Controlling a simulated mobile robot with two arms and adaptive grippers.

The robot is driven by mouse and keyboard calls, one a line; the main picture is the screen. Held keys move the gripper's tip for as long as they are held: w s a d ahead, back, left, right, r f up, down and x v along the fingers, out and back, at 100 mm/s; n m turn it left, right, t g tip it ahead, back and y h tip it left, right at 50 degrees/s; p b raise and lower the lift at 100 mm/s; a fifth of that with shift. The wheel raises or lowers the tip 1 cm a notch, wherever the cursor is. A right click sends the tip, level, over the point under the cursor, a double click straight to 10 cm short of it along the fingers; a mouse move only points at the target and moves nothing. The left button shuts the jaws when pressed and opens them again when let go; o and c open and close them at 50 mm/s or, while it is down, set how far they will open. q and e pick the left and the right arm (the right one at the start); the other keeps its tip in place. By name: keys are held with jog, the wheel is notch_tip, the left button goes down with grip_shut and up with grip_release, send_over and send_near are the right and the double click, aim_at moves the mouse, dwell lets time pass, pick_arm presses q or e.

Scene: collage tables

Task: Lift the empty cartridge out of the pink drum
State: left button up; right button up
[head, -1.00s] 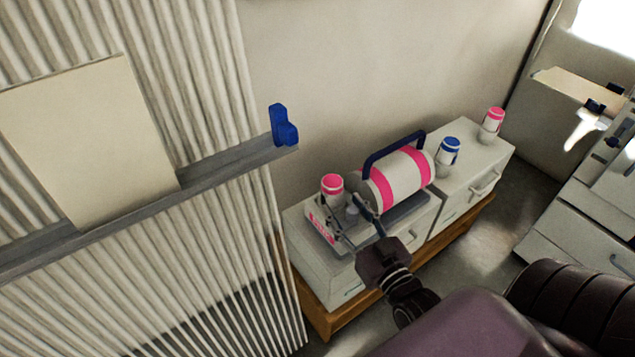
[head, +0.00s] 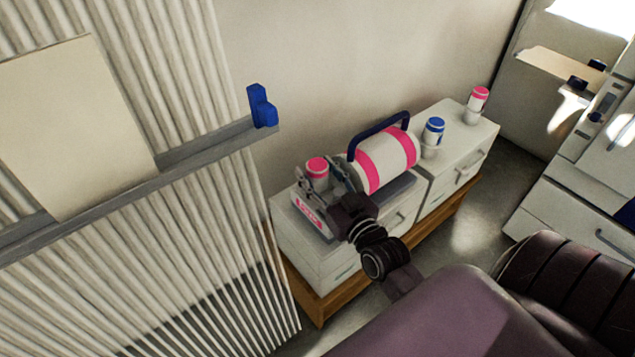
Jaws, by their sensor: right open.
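The drum (head: 385,162), a white cylinder with pink bands and a dark blue handle on top, lies on its side on a grey base on the white cabinet. A white cartridge with a pink top (head: 317,166) stands at its left, by a white block with a pink label (head: 309,213). I cannot tell whether any cartridge is inside the drum; its left end is partly hidden by my gripper. My right gripper (head: 318,177) is open, its fingers close to the pink-topped cartridge; contact cannot be told. My left gripper is not in view.
A blue-topped cartridge (head: 433,133) and another pink-topped one (head: 478,101) stand farther right on the cabinets (head: 456,127). A grey rail (head: 205,148) with a blue clip (head: 262,106) and a blank board (head: 75,125) is at the left.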

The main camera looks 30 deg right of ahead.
jog(key=c, duration=0.9)
jog(key=shift+c, duration=0.8)
jog(key=shift+r, duration=0.15)
